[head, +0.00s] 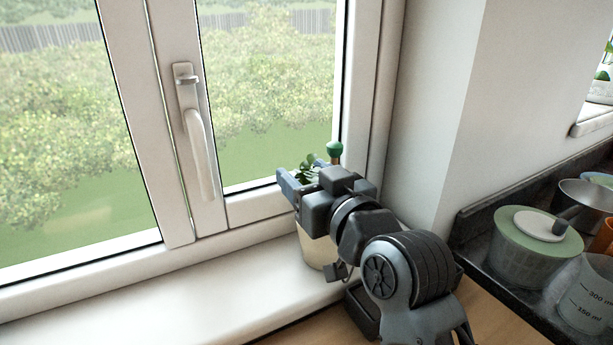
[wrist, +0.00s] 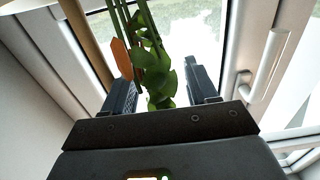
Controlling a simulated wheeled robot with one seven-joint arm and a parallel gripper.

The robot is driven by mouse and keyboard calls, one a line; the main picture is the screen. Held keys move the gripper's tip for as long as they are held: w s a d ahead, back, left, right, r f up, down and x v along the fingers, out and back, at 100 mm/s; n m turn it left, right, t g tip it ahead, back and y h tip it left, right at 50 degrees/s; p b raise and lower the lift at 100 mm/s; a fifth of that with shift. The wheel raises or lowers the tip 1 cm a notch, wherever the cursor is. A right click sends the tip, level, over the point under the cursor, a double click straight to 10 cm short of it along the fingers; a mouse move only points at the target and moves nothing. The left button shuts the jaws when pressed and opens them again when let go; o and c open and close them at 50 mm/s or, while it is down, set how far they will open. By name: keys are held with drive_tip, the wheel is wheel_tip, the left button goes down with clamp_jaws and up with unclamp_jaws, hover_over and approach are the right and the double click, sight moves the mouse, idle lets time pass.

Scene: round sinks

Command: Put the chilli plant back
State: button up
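A plant with green leaves (head: 308,170), which I take for the chilli plant, is at the right end of the windowsill, partly hidden behind my gripper. A cream pot (head: 314,252) shows below my gripper, seemingly on the sill; its upper part is hidden. In the wrist view, green stems and leaves (wrist: 158,75) and an orange pointed piece (wrist: 122,58) are between my two fingers. My gripper (head: 297,184) is open around the plant. In the wrist view (wrist: 162,90), gaps show between leaves and both fingers. I cannot tell whether anything touches.
The white windowsill (head: 170,305) is clear left of the pot. The window handle (head: 196,140) is left of my gripper. A wall corner (head: 430,130) is close on the right. A green lidded pot (head: 535,250) and a measuring cup (head: 588,295) stand on the dark counter at right.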

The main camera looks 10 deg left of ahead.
drive_tip(key=shift+o, duration=1.2)
drive_tip(key=shift+r, duration=0.1)
drive_tip(key=b+v, duration=0.1)
drive_tip(key=v, duration=1.1)
drive_tip(key=shift+b, duration=0.4)
